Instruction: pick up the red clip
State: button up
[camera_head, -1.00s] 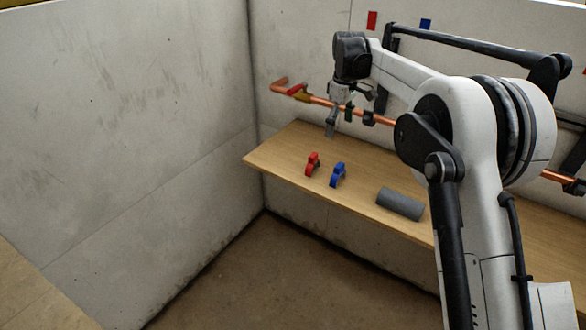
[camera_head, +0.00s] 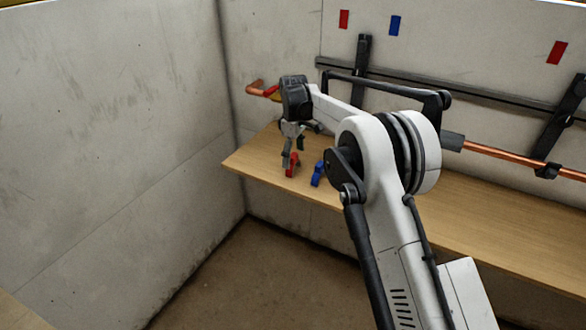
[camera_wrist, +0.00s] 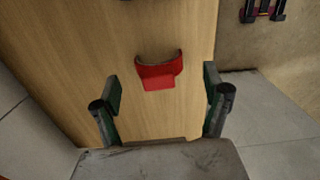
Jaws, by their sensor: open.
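The red clip (camera_head: 292,164) stands on the wooden shelf near its left end. It also shows in the wrist view (camera_wrist: 158,73), a curved red piece on the wood, between and slightly beyond the two fingertips. My gripper (camera_head: 293,160) points down over the shelf at the red clip, and one finger partly overlaps the clip in the head view. In the wrist view my gripper (camera_wrist: 160,92) is open, with a finger on each side and nothing held. Whether a finger touches the clip cannot be told.
A blue clip (camera_head: 317,174) stands just right of the red clip. A copper pipe (camera_head: 500,154) runs along the back wall above the wooden shelf (camera_head: 470,220). Red (camera_head: 344,19) and blue (camera_head: 395,25) markers are on that wall. A concrete wall (camera_head: 110,110) is at the left.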

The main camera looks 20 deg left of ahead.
aim_at(293, 163)
jog(key=shift+w+a+f, duration=0.1)
jog(key=shift+w+f, duration=0.05)
jog(key=shift+f, duration=2.45)
jog(key=c, duration=1.2)
jog(key=shift+o, duration=0.2)
jog(key=shift+r, duration=0.1)
jog(key=shift+r, duration=0.5)
jog(key=r, duration=0.3)
jog(key=shift+s+a+r, duration=0.15)
jog(key=shift+s+r, duration=0.1)
jog(key=shift+s, duration=0.05)
jog(key=s+a+r, duration=0.3)
jog(key=s+r, duration=0.3)
jog(key=s, duration=0.4)
jog(key=shift+s+a+r, duration=0.2)
jog(key=shift+a, duration=0.15)
